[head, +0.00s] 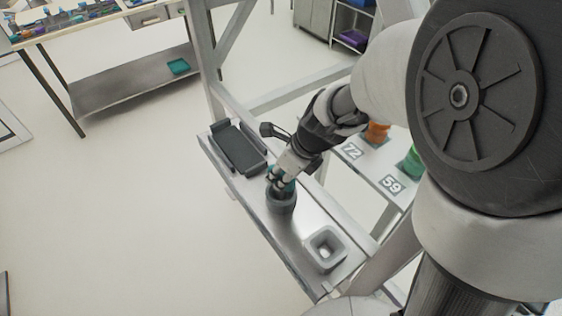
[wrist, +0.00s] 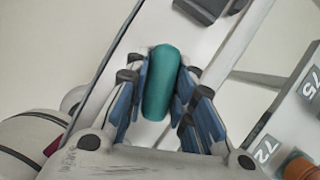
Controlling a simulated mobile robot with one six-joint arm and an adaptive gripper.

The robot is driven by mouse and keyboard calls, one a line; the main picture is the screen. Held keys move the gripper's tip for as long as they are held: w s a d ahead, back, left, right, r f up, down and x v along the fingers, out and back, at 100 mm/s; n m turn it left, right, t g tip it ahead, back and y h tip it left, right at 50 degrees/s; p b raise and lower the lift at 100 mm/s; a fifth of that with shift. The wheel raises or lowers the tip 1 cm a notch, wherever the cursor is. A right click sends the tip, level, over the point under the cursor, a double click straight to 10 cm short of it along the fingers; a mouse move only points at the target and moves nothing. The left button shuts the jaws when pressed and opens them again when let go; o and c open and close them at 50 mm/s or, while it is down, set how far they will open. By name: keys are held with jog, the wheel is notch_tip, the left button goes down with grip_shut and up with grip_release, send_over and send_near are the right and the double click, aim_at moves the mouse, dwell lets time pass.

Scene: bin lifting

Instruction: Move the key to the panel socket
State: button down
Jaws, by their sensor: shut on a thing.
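The key shows as a teal rounded piece between my fingers in the head view (head: 289,184). In the wrist view it is a long teal shape (wrist: 162,84) with the blue finger pads on both sides. My gripper (head: 280,184) is shut on it and points down, and it also shows in the wrist view (wrist: 163,105). A dark grey round piece (head: 281,203) is right below the fingertips on the narrow bench. I cannot tell whether it is part of the key or a holder. A light grey square socket (head: 325,249) with a central opening stands nearer on the same bench.
A dark tray (head: 239,148) lies at the bench's far end. Side plates marked 72 (head: 352,151) and 59 (head: 392,184) stand to the right, with an orange piece (head: 377,132) and a green piece (head: 412,163). Frame posts surround the bench. Open floor lies left.

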jog(key=shift+f+b, duration=0.7)
jog(key=shift+f, duration=0.3)
dwell(0.3)
jog(key=c, duration=1.3)
grip_release()
jog(key=shift+o, duration=0.4)
jog(key=o, duration=0.5)
notch_tip(320, 180, up, 9)
jog(key=p, duration=1)
